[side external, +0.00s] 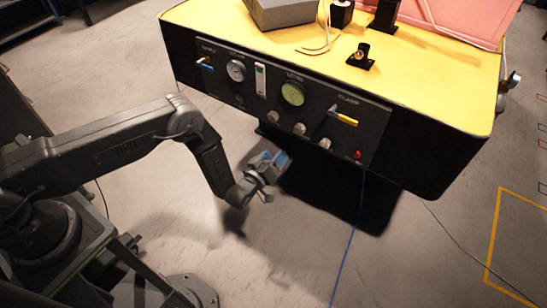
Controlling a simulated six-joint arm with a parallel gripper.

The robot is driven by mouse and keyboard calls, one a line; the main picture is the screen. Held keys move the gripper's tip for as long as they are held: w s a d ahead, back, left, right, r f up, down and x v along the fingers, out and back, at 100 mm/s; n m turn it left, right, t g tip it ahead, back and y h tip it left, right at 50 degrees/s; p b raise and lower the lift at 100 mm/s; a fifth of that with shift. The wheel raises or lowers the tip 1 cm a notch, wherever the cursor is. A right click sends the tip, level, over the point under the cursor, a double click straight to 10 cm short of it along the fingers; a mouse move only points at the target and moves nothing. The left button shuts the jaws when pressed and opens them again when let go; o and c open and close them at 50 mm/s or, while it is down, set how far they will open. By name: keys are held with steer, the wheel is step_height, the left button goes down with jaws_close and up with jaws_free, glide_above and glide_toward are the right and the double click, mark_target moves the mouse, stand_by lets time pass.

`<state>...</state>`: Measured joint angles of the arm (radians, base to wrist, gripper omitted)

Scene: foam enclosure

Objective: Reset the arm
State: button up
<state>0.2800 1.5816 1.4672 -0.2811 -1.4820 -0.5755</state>
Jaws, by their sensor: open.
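My gripper (271,165) is in the middle of the side external view, at the end of my dark arm. It is open, and I see nothing between its fingers. It hangs over the grey floor in front of and below the control panel (265,108), apart from it as far as I can tell. My arm reaches in from the left, with its last link bent downward. The panel carries a blue-handled lever (205,64), round gauges, several knobs and a yellow-handled clamp lever (343,117).
The black bench with a yellow top (430,75) fills the upper right. A grey box (283,10), small black mounts and a pink panel (470,15) stand on it. A blue cable (349,240) runs down to the floor. The floor at lower right is mostly clear.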

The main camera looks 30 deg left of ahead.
stand_by(0.3)
steer(key=w+a+r+m+g, duration=0.1)
steer(key=w+r+g, duration=0.15)
steer(key=r, duration=0.95)
steer(key=w+a+r+m+g, duration=0.1)
steer(key=w+r+g, duration=0.15)
steer(key=r, duration=0.85)
steer(key=s+a+r+m+h, duration=0.15)
steer(key=s+r, duration=0.35)
steer(key=r, duration=0.5)
steer(key=s+a+r+g, duration=0.2)
steer(key=s+r+g, duration=0.1)
steer(key=s+r, duration=0.4)
steer(key=s+a+r+m+g, duration=0.1)
steer(key=s+a+g, duration=0.1)
steer(key=s, duration=1.1)
steer(key=s+a+m+g+y, duration=0.1)
steer(key=s+a+m+g, duration=0.1)
steer(key=s, duration=1.1)
steer(key=shift+a+r, duration=0.4)
steer(key=shift+a, duration=0.1)
steer(key=shift+y, duration=0.25)
